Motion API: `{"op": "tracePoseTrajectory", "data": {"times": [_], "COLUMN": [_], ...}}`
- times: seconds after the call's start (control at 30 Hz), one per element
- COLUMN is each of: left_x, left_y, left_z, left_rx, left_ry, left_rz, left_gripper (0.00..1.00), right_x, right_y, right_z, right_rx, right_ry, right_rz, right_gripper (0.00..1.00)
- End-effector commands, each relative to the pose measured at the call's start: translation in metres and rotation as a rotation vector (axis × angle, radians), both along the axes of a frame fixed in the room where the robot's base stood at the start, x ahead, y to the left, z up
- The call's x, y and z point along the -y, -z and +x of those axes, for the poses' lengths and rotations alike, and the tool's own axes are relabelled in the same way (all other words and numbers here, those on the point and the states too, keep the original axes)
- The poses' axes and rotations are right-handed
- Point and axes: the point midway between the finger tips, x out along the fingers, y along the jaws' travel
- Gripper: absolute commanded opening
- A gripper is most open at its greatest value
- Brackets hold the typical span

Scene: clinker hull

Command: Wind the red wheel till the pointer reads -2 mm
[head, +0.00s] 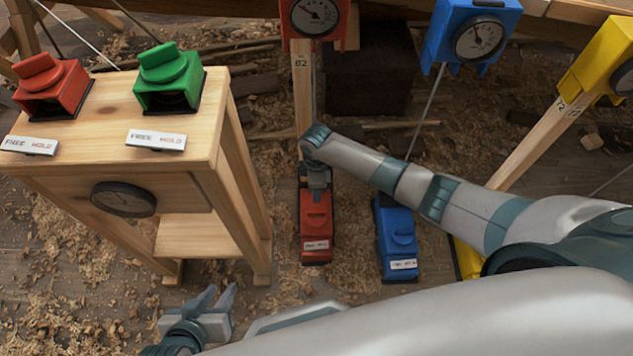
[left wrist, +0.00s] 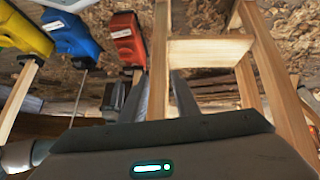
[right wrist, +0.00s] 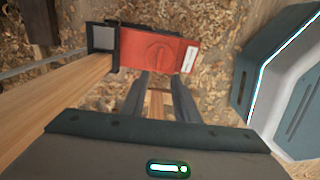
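A red unit (head: 316,226) with a white label stands on the floor at mid-view. A raised round red wheel shows on its face in the right wrist view (right wrist: 158,53). A red-framed dial (head: 315,17) hangs above it on a post marked 82; its pointer is too small to read. My right gripper (head: 317,182) is over the far end of the red unit. In the right wrist view its fingers (right wrist: 158,95) are apart and empty, short of the wheel. My left gripper (head: 217,296) is open and empty beside the stand.
A blue unit (head: 396,238) stands right of the red one. Blue (head: 474,32) and yellow (head: 598,60) dials stand behind. Shavings cover the floor.

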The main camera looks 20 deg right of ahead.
Motion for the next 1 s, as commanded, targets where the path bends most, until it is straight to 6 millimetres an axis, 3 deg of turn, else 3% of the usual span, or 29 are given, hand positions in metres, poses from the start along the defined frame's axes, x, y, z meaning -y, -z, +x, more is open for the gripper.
{"op": "tracePoseTrajectory", "data": {"times": [0.2,0.57,0.73,1.0], "left_x": [-0.006,-0.007,-0.006,0.011], "left_y": [0.002,0.003,0.002,-0.014], "left_z": [-0.003,-0.004,-0.001,0.027], "left_rx": [-0.034,-0.039,-0.023,0.162], "left_ry": [-0.002,-0.003,-0.002,0.005], "left_rz": [0.023,0.026,0.024,-0.024], "left_gripper": [0.28,0.28,0.28,0.28], "right_x": [0.000,0.000,0.000,0.000], "right_y": [-0.021,-0.023,-0.022,-0.019], "right_z": [0.000,0.000,0.000,0.001], "right_rx": [0.000,0.000,0.000,0.000], "right_ry": [0.001,0.001,0.021,0.277], "right_rz": [0.000,0.000,0.000,0.002], "right_gripper": [0.28,0.28,0.69,0.69]}}
